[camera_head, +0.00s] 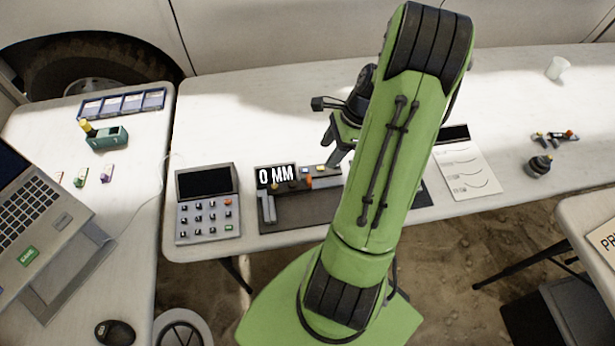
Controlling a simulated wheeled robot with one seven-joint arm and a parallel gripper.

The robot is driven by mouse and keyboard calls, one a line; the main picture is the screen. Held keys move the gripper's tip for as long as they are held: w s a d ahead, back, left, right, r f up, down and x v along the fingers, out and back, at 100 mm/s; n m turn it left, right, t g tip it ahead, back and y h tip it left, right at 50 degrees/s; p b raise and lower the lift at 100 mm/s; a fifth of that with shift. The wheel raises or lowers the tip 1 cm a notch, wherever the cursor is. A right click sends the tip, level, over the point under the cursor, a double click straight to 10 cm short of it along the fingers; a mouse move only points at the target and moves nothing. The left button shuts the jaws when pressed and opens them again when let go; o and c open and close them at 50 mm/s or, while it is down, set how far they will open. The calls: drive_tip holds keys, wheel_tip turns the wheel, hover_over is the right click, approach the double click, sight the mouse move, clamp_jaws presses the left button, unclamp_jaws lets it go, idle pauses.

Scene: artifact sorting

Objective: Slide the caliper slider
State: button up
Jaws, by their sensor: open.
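The caliper (268,207) lies on a dark mat (290,221) near the front edge of the white table. Its display (276,175) reads 0 MM. A slider part with an orange piece (308,182) shows along its beam, and the right end of the mat is hidden behind my green arm. My gripper (338,158) is open, just above and behind the right part of the caliper. I cannot tell whether its fingers touch the caliper.
A grey keypad device (207,204) stands left of the mat. A paper sheet (467,172) lies right of my arm. A dark weight (539,166) and a white cup (557,68) are farther right. A laptop (40,215) sits on the left table.

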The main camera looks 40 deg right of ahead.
sight(310, 178)
drive_tip(key=b+x, duration=0.3)
drive_tip(key=x, duration=0.9)
drive_tip(key=shift+f, duration=0.2)
drive_tip(key=shift+r, duration=0.1)
clamp_jaws()
